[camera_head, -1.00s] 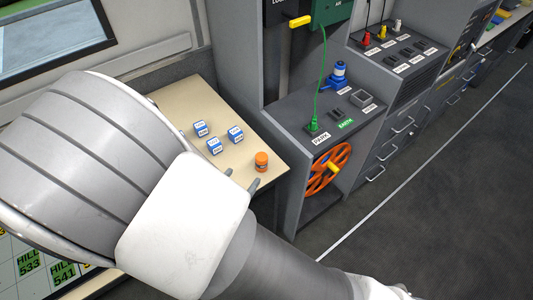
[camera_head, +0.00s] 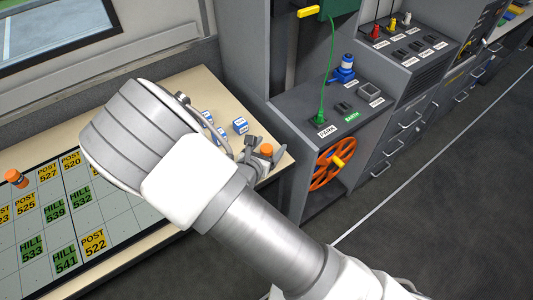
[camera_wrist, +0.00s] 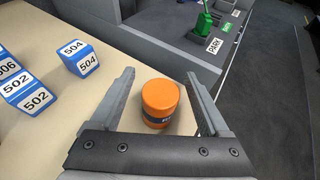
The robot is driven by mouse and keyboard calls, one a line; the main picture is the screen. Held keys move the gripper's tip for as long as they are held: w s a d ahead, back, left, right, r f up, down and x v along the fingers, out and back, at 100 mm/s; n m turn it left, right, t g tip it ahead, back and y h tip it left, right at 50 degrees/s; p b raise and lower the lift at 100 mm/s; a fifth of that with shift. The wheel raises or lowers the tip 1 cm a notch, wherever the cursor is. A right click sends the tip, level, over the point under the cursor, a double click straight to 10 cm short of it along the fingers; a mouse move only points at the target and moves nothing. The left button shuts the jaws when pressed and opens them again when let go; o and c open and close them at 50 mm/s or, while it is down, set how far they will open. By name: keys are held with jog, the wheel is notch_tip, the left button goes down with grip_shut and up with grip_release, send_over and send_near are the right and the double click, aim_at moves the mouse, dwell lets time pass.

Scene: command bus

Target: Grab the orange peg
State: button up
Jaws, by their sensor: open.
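An orange peg (camera_wrist: 159,99), a short cylinder with a dark blue labelled band, stands upright on the beige table near its right edge. In the wrist view it sits between the two fingers of my gripper (camera_wrist: 160,100), with a gap on each side. My gripper is open and empty. In the head view only the top of the orange peg (camera_head: 267,149) shows between the fingers of my gripper (camera_head: 262,150); my arm hides much of the table around it.
Several blue-and-white numbered blocks (camera_wrist: 83,58) stand left of the peg. Another orange peg (camera_head: 15,177) stands on the board with numbered tiles (camera_head: 110,216) at left. A grey cabinet (camera_head: 300,120) with an orange reel (camera_head: 333,163) adjoins the table's right side.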

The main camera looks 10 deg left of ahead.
jog(key=shift+w+d+f, duration=0.1)
jog(key=shift+w+f, duration=0.05)
jog(key=shift+w, duration=0.25)
jog(key=shift+c, duration=0.2)
grip_shut()
